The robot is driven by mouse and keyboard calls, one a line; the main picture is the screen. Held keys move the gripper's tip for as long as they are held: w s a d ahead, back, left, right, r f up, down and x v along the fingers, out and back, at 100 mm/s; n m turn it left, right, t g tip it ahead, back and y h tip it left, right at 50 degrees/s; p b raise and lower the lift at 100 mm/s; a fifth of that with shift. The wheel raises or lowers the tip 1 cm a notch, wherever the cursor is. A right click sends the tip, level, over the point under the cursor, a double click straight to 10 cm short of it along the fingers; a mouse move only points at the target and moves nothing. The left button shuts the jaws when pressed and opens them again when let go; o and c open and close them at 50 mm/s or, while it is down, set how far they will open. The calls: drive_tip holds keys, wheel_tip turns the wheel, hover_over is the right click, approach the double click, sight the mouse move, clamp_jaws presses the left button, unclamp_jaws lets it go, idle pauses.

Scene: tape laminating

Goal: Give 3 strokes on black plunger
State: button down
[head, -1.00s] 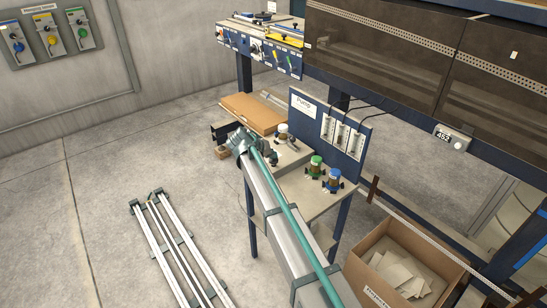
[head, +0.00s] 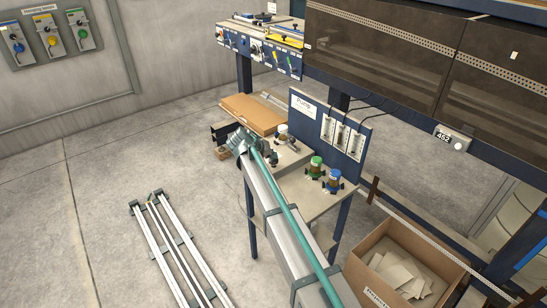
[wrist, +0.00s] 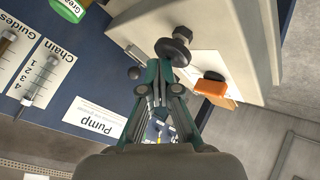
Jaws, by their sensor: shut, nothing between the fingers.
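The plunger cannot be made out clearly there.
A green-topped pump (head: 315,165) and a blue-topped pump (head: 333,180) stand on the bench to the right. The blue Pump panel (head: 300,112) rises behind. An orange block (wrist: 211,87) lies near the plunger. An open cardboard box (head: 365,281) stands at lower right.

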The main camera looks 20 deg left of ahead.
drive_tip(key=shift+r, duration=1.4)
drive_tip(key=shift+p, duration=0.3)
drive_tip(key=shift+r+p, duration=0.75)
drive_tip(key=shift+r, duration=1.75)
